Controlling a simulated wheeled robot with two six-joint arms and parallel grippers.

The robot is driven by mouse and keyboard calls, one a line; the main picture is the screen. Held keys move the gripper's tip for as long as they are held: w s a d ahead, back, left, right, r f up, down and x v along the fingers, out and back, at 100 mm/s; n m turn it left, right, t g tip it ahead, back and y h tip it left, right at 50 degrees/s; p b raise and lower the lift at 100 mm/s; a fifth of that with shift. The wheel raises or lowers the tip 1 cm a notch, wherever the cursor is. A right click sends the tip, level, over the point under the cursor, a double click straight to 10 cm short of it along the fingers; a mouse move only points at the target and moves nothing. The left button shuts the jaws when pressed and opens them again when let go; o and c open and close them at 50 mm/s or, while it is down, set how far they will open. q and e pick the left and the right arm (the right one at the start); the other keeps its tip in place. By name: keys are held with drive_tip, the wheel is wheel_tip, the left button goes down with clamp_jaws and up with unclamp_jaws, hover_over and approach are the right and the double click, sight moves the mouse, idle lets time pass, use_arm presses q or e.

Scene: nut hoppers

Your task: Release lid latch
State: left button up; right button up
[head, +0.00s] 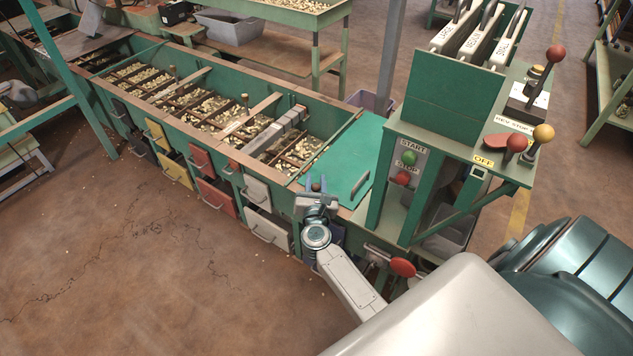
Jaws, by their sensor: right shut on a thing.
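The green lid (348,150) lies flat over the right end of the long green hopper bench (190,130), and a grey bar handle (361,183) stands on its right part. My right gripper (316,187) is at the lid's front left corner, over the bench's front edge. Its fingers are shut on a small dark, reddish knob at this corner, which looks like the lid latch (316,186). The fingers and wrist hide most of the latch, so I cannot tell how it is turned. My left gripper is not in view.
A control stand with a green start button (409,158), a red stop button (402,178) and ball-topped levers (543,133) rises right of the lid. Coloured drawers (200,158) line the bench front. Open bins of nuts (215,100) lie left. The floor in front (130,250) is clear.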

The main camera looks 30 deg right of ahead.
drive_tip(key=o, duration=1)
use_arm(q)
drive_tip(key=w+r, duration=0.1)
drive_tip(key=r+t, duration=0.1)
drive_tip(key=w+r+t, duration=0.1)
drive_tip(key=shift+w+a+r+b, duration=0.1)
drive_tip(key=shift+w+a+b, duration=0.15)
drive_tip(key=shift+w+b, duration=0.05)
use_arm(e)
drive_tip(key=v, duration=1.1)
